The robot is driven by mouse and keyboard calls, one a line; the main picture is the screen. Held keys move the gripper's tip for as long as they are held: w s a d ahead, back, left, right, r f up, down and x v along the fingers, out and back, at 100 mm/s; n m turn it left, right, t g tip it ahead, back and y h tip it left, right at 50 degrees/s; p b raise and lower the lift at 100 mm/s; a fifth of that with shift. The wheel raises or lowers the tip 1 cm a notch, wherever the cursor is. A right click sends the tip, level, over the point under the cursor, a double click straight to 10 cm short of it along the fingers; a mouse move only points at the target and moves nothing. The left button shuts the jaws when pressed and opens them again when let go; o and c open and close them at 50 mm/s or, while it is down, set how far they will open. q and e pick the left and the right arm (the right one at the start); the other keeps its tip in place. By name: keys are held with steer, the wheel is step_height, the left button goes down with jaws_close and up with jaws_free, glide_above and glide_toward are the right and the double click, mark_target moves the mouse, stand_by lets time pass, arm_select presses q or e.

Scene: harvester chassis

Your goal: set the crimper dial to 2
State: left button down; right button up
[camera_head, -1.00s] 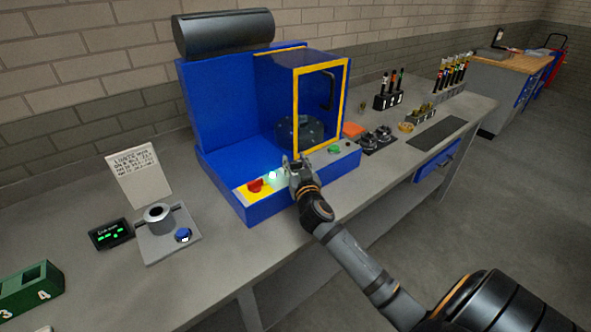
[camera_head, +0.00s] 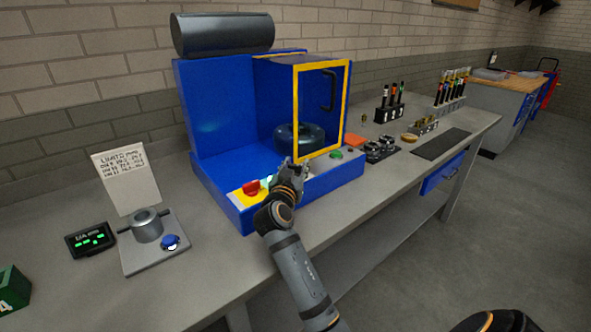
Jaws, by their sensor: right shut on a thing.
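The crimper is the blue machine (camera_head: 219,120) on the bench, with a yellow-framed guard door (camera_head: 321,110) and a dark round die head (camera_head: 299,137) inside. Its front panel carries a red button (camera_head: 251,187) on a yellow plate and a green button (camera_head: 336,155). My right gripper (camera_head: 286,165) is at the front panel, between the red and green buttons. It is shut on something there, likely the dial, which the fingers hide. The dial's setting cannot be read. My left gripper is not in view.
Left of the crimper are a gauge fixture (camera_head: 147,226) with a blue button, a small display (camera_head: 91,240) and a note card (camera_head: 126,177). Black fittings (camera_head: 379,149) and tool racks (camera_head: 390,105) stand to the right.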

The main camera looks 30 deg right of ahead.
mark_target(296, 165)
steer(key=o, duration=1.2)
step_height(296, 165, up, 10)
steer(key=shift+r, duration=0.1)
